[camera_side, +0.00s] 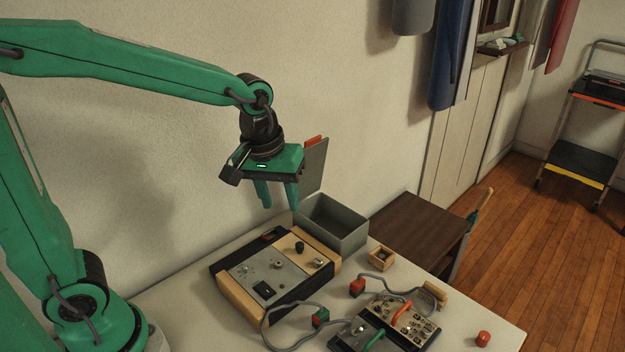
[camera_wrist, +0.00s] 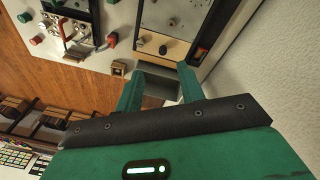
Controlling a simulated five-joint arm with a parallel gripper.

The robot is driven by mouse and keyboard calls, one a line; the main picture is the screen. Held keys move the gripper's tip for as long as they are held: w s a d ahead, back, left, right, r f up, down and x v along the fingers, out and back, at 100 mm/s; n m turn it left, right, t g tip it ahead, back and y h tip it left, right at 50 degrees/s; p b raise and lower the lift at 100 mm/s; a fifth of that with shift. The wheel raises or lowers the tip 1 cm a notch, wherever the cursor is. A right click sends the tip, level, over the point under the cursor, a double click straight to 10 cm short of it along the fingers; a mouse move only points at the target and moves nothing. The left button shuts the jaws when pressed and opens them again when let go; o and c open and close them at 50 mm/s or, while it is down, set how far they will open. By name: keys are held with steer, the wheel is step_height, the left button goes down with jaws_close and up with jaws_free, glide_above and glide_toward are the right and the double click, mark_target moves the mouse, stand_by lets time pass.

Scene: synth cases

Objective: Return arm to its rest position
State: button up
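My green arm reaches in from the left in the side view, with its forearm raised and nearly level. My gripper (camera_side: 279,203) hangs from its end, fingers pointing down, in the air above the back of the table. Its two fingers are apart with nothing between them. The wrist view also shows my gripper (camera_wrist: 158,86) open and empty, with the grey bin (camera_wrist: 157,88) seen beyond the fingers. In the side view the grey bin (camera_side: 345,238) stands below and to the right of the fingertips.
A wood-sided control box (camera_side: 273,268) stands on the white table (camera_side: 190,296) below my gripper. A smaller panel with cables (camera_side: 385,325), a small wooden box (camera_side: 382,258) and a red knob (camera_side: 483,338) lie nearer the front. The wall is close behind.

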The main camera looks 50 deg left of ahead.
steer(key=s+a+r+m+t, duration=0.1)
steer(key=s+a+r+m, duration=0.1)
steer(key=s, duration=0.4)
steer(key=s+a+r+m+t, duration=0.2)
steer(key=s+a+m, duration=0.1)
steer(key=s, duration=0.3)
steer(key=shift+a+m+t, duration=0.2)
steer(key=shift+m+t, duration=0.1)
steer(key=shift+m, duration=0.1)
